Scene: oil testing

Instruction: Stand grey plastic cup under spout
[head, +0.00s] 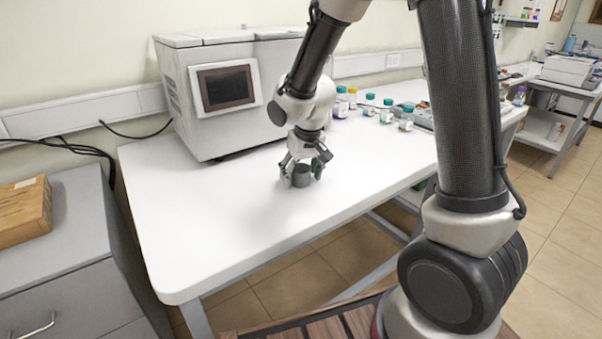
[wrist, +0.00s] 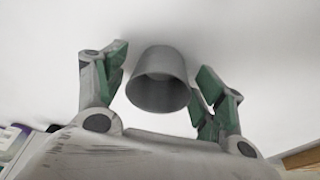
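The grey plastic cup (head: 302,176) stands on the white table, in front of the testing machine. In the wrist view the cup (wrist: 158,88) sits between my two green-padded fingers, its open mouth toward the camera. My gripper (head: 302,169) points down over the cup with one finger on each side. In the wrist view my gripper (wrist: 162,80) is open, with narrow gaps visible between the pads and the cup. No spout can be made out in either view; my arm covers part of the machine's right side.
The grey machine (head: 178,90) with a dark screen stands at the back of the table (head: 225,225). Several small capped bottles (head: 369,105) stand at the back right. The table's front and left are clear.

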